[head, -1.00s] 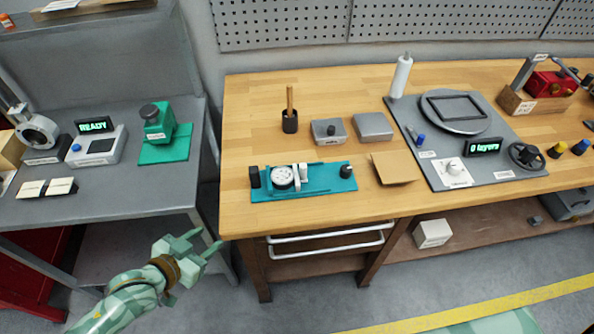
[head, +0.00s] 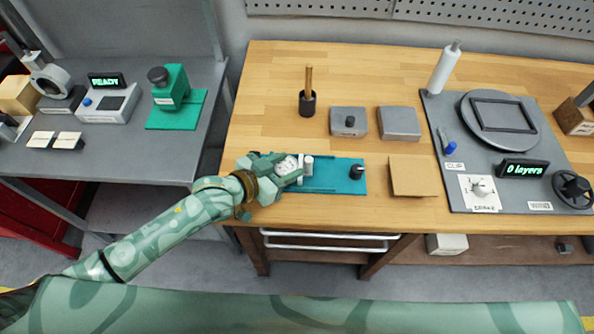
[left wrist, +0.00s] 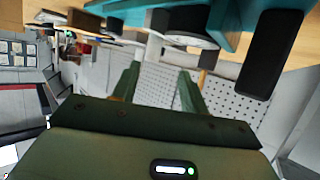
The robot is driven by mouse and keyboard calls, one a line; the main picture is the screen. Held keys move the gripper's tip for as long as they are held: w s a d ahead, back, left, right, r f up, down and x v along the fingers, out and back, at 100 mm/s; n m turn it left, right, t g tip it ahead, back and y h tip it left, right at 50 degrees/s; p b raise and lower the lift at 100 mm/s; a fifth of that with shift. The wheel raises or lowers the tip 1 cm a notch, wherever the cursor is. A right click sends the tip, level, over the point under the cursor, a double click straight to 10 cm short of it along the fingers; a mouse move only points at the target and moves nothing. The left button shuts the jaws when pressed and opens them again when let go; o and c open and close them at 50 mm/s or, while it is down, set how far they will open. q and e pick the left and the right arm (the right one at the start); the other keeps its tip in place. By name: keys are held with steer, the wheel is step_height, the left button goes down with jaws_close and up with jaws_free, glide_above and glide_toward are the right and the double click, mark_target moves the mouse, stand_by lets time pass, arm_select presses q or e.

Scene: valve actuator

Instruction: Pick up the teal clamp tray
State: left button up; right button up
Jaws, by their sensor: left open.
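The teal clamp tray (head: 335,176) lies flat on the wooden bench near its front edge. A white round dial gauge (head: 287,165), a small white block and a black knob (head: 356,172) sit on it. My left gripper (head: 279,168) is at the tray's left end and hides that end in the head view. In the left wrist view my left gripper (left wrist: 160,76) has its two fingers apart with nothing between them. The tray (left wrist: 232,22) crosses the top of that view, with a black post (left wrist: 268,55) at right. I cannot tell whether the fingers touch it. My right gripper is out of view.
A brown square (head: 413,177) lies right of the tray. A grey panel (head: 450,185) is further right. Drawer handles (head: 325,236) are below the bench edge.

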mark_target(308, 160)
arm_select(q)
steer(key=d, duration=0.1)
steer(key=w+d, duration=0.1)
steer(key=shift+w+d+f, duration=0.15)
steer(key=shift+d+f, duration=0.2)
steer(key=shift+f, duration=0.05)
steer(key=b+x, duration=0.1)
steer(key=x, duration=0.2)
steer(key=shift+w+d+f, duration=0.15)
steer(key=shift+d+f, duration=0.05)
steer(key=shift+d, duration=0.05)
steer(key=shift+w+d, duration=0.1)
steer(key=shift+d, duration=0.05)
steer(key=c, duration=0.9)
steer(key=shift+r, duration=0.1)
jaws_close()
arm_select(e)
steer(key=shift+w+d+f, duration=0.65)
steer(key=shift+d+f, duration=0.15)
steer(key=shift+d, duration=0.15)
